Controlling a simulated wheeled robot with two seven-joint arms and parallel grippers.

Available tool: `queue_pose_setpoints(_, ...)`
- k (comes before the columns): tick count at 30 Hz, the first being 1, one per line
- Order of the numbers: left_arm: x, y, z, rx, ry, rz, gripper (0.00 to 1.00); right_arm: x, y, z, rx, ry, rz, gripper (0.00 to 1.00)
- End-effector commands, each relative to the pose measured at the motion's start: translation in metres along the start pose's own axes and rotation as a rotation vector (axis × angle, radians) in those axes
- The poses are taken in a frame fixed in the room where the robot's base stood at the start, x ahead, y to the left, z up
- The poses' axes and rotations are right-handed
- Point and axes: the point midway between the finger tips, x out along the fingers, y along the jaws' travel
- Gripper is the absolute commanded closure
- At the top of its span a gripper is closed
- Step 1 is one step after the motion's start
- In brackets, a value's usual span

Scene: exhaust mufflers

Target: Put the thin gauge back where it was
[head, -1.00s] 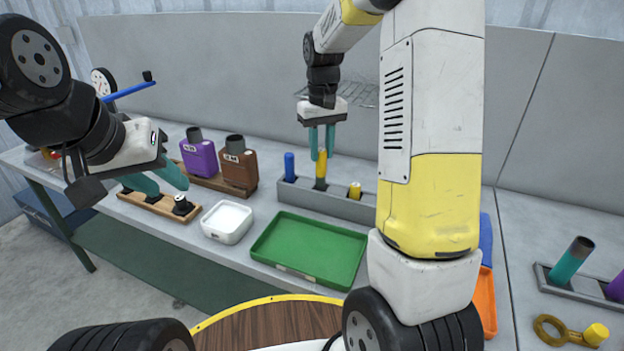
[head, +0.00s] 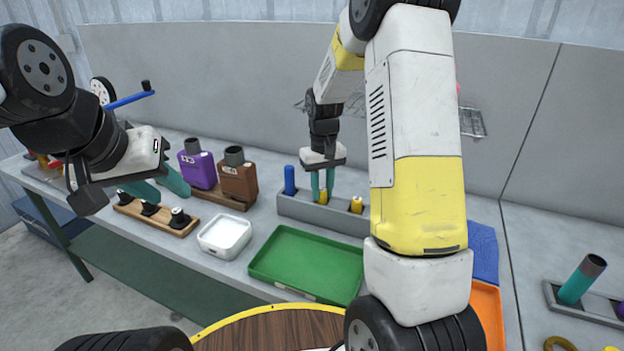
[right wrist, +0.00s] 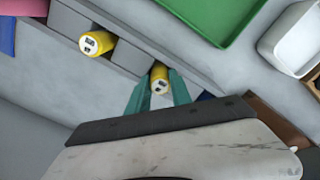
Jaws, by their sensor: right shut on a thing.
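A yellow gauge (head: 323,198) with a printed label on its end stands between the fingers of my right gripper (head: 322,188), low in the middle of the grey rack (head: 290,206). The right wrist view shows this yellow gauge (right wrist: 159,78) with a finger on each side. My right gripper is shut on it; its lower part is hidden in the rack. Another yellow gauge (head: 356,204) sits in the rack to the right, also labelled in the right wrist view (right wrist: 97,43). A taller blue gauge (head: 290,180) stands at the rack's left end. My left gripper (head: 166,190) is open and empty.
Below my left gripper lies a wooden strip (head: 178,230) with black parts. Purple (head: 199,168) and brown (head: 238,180) mufflers stand behind it. A white tray (head: 224,236) and green tray (head: 300,262) lie in front. A teal cylinder (head: 582,279) leans at right.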

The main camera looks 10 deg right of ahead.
Motion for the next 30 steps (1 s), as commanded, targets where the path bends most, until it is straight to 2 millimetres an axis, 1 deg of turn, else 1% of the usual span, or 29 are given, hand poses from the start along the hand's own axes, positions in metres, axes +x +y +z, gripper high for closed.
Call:
queue_pose_setpoints(9, 0.0, 0.0, 0.0, 0.0, 0.0, 0.0, 0.64, 0.003, 0.0, 0.0, 0.0, 0.001, 0.0, 1.0)
queue_pose_setpoints(10, 0.0, 0.0, 0.0, 0.0, 0.0, 0.0, 0.64, 0.003, 0.0, 0.0, 0.0, 0.001, 0.0, 0.7)
queue_pose_setpoints(12, 0.0, 0.0, 0.0, 0.0, 0.0, 0.0, 0.64, 0.002, 0.0, 0.0, 0.0, 0.002, 0.0, 0.56)
queue_pose_setpoints(13, 0.0, 0.0, 0.0, 0.0, 0.0, 0.0, 0.64, 0.002, 0.0, 0.0, 0.0, 0.001, 0.0, 0.52)
queue_pose_setpoints(23, 0.0, 0.0, 0.0, 0.0, 0.0, 0.0, 0.64, 0.001, 0.0, -0.001, 0.0, 0.002, 0.0, 0.52)
queue_pose_setpoints(26, 0.0, 0.0, 0.0, 0.0, 0.0, 0.0, 0.64, -0.007, 0.0, -0.001, 0.0, 0.005, 0.0, 0.52)
queue_pose_setpoints(29, 0.0, 0.0, 0.0, 0.0, 0.0, 0.0, 0.64, -0.024, 0.0, -0.002, 0.001, 0.007, 0.001, 0.52)
queue_pose_setpoints(30, 0.0, 0.0, 0.0, 0.0, 0.0, 0.0, 0.64, -0.032, 0.0, -0.001, 0.001, 0.006, 0.001, 0.52)
